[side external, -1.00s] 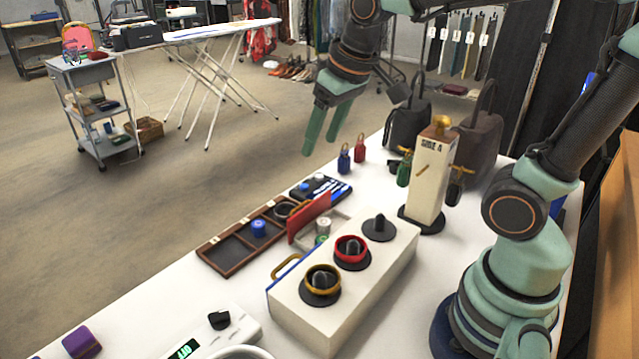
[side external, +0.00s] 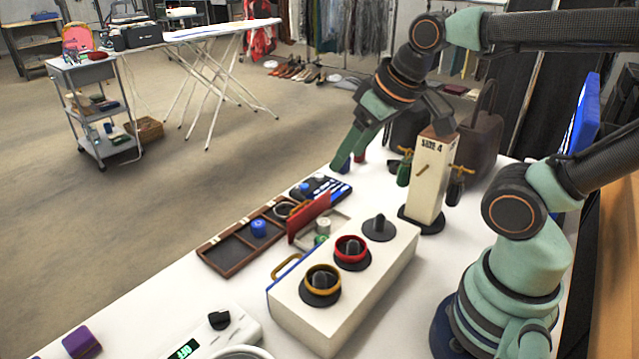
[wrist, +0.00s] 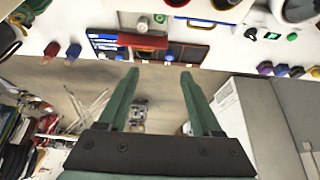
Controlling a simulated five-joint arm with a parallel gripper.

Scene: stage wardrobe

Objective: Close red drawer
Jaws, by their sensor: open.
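The red drawer (side external: 309,217) stands open, pulled out from the white cabinet (side external: 345,300) toward the far table edge. Its red front is upright and apart from the cabinet, with a gold handle on its outer side. A pale spool (side external: 323,227) and a green item are inside. In the wrist view the red front (wrist: 143,41) lies beyond my fingers, slightly left of centre. My gripper (side external: 351,160) is open and empty, pointing down behind the drawer near the table's far edge. Its two fingers (wrist: 160,77) are apart in the wrist view.
A dark wooden tray (side external: 230,258) with a blue spool (side external: 258,227) lies beside the red drawer. The cabinet also has a blue drawer front (side external: 268,302) with a gold handle.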

